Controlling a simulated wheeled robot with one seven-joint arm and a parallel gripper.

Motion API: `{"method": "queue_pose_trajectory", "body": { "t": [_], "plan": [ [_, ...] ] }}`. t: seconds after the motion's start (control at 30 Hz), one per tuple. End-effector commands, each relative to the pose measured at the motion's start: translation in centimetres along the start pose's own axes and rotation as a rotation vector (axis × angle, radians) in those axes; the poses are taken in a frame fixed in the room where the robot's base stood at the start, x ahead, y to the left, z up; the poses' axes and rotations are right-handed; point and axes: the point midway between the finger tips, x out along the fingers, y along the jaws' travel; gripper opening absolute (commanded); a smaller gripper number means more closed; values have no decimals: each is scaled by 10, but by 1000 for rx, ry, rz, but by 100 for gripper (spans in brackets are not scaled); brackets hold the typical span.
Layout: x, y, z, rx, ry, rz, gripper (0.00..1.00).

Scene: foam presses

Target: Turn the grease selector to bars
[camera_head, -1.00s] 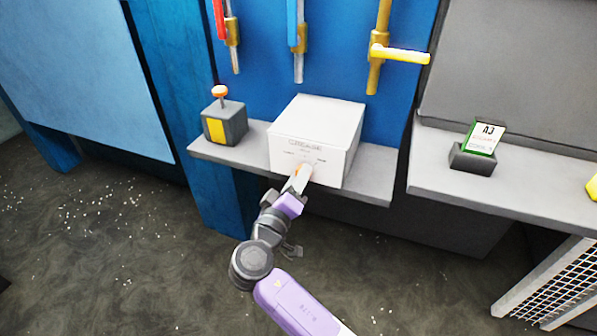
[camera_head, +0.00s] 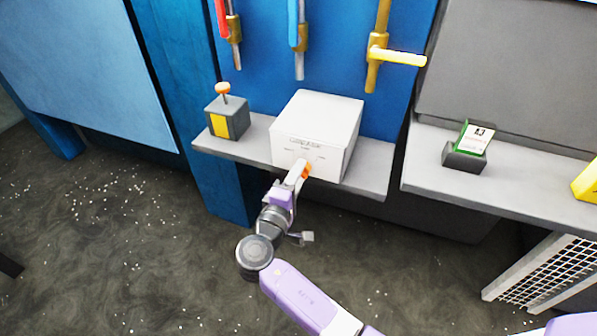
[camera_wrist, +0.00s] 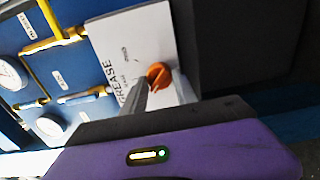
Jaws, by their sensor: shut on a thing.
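The grease selector is a white box (camera_head: 318,122) on a grey shelf, with lettering and an orange knob (camera_head: 306,170) on its front face. In the wrist view the box face (camera_wrist: 135,50) reads "GREASE" and the orange knob (camera_wrist: 158,75) sits near its edge. My gripper (camera_head: 299,173) is at the knob, shut on it. The fingers also show in the wrist view (camera_wrist: 140,95), against the knob's side. The small position labels are too blurred to read, and the fingers hide part of the knob.
A grey and yellow box with an orange button (camera_head: 223,88) stands left on the shelf (camera_head: 375,182). Red, blue and yellow handled valves (camera_head: 385,55) hang on the blue panel above. A green-framed card (camera_head: 475,138) stands on the right ledge. Floor in front is open.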

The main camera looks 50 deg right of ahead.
Motion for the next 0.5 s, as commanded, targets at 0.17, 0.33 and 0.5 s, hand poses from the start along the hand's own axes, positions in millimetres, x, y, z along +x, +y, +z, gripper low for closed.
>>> {"method": "queue_pose_trajectory", "body": {
  "t": [0.17,0.33,0.5],
  "plan": [
    [-1,-2,0,-14,1,-2,0],
    [-1,-2,0,-14,1,-2,0],
    [-1,-2,0,-14,1,-2,42]
  ]
}}
